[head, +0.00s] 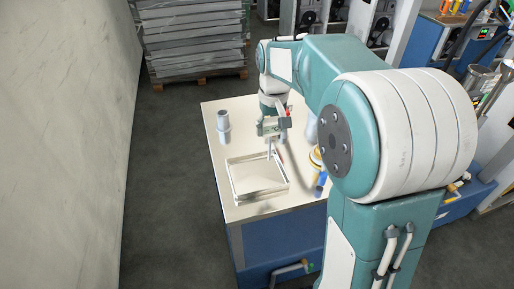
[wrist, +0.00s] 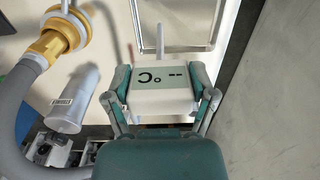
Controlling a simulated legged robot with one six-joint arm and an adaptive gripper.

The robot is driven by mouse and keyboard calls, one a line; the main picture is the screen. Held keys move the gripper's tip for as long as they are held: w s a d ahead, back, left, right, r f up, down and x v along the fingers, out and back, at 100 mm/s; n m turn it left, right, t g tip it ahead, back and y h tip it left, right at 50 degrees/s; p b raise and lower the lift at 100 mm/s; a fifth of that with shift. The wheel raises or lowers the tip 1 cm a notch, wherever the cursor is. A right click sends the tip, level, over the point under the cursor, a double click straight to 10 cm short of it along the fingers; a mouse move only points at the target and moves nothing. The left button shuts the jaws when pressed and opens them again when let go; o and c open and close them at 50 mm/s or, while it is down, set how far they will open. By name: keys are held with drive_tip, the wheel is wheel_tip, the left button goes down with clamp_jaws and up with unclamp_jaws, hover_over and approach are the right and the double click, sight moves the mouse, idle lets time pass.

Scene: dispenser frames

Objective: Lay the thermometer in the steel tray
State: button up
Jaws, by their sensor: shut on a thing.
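The thermometer is a pale box with a dark °C marking, seen in the wrist view (wrist: 160,92), and a thin probe sticks out from it. In the head view the thermometer (head: 269,129) is above the table with its probe pointing down. My gripper (wrist: 163,84) is shut on the sides of the box; it also shows in the head view (head: 272,122). The steel tray (head: 236,182) is a shallow rectangular frame on the table and looks empty.
A grey cylinder (head: 223,125) stands at the table's left. A labelled cylinder (wrist: 73,100) and a hose with a brass fitting (wrist: 58,38) are left of my gripper in the wrist view. Yellow and blue items (head: 319,178) lie right of the tray, partly behind my arm.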

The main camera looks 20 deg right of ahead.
drive_tip(key=w+a+f, duration=0.1)
drive_tip(key=a+f, duration=0.2)
drive_tip(key=f, duration=0.4)
drive_tip(key=shift+w+a+f, duration=0.2)
drive_tip(key=shift+w+f, duration=0.05)
drive_tip(key=o, duration=1)
drive_tip(key=shift+o, duration=0.2)
wheel_tip(320, 180, up, 12)
drive_tip(key=s+t, duration=0.5)
drive_tip(key=s, duration=1.9)
drive_tip(key=shift+s+a+f+t, duration=0.15)
drive_tip(key=shift+s+f+t, duration=0.15)
drive_tip(key=shift+f, duration=0.1)
